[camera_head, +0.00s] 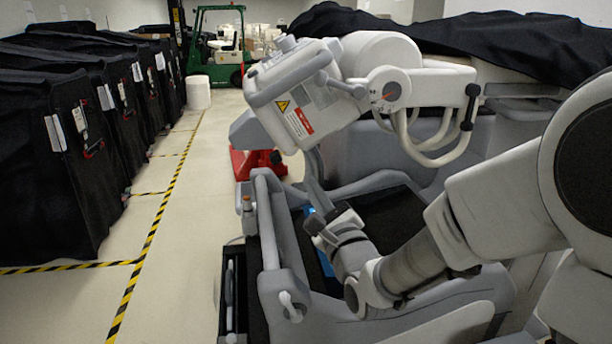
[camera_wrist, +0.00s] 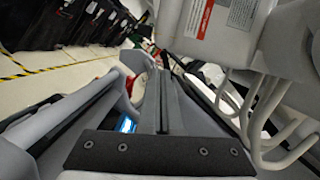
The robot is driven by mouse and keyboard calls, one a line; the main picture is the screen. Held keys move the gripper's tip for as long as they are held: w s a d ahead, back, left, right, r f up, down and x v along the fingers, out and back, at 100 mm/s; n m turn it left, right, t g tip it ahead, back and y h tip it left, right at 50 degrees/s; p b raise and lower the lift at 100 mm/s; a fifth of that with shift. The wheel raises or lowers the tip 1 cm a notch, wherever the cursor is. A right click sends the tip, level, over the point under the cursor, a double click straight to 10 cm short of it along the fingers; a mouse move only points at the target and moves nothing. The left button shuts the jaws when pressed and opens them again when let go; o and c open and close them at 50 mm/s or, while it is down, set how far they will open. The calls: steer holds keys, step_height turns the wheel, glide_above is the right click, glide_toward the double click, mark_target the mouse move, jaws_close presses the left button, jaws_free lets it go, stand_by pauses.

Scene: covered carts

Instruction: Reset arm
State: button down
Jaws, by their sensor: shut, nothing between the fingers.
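My arm reaches in from the right of the head view and bends down toward its end. My gripper (camera_head: 322,222) is over the grey bed of a large grey and white machine (camera_head: 300,95), below its overhanging head. The gripper is small and dark there; it looks shut and holds nothing. In the wrist view a dark bolted plate of my gripper (camera_wrist: 160,152) fills the bottom, with the machine's head and bent tubes (camera_wrist: 275,115) close on the right.
Grey side rails (camera_head: 268,225) of the machine stand just left of my gripper. Black covered carts (camera_head: 45,160) line the left wall. A yellow and black floor stripe (camera_head: 160,215) marks a clear aisle. A green forklift (camera_head: 222,50) stands at the back.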

steer(key=s+d+n+g+h+p, duration=0.2)
steer(key=s+d+n+g+h, duration=0.2)
steer(key=s+n, duration=0.7)
steer(key=s+d+f+n+g+h+p, duration=0.1)
steer(key=s+d+n+g+h, duration=0.3)
steer(key=s+d+n+g, duration=0.4)
steer(key=s+d+n+p, duration=0.1)
steer(key=s+d+n, duration=0.3)
steer(key=s, duration=0.3)
steer(key=shift+d+g+h, duration=0.3)
steer(key=shift+d+g, duration=0.1)
steer(key=shift+d, duration=0.4)
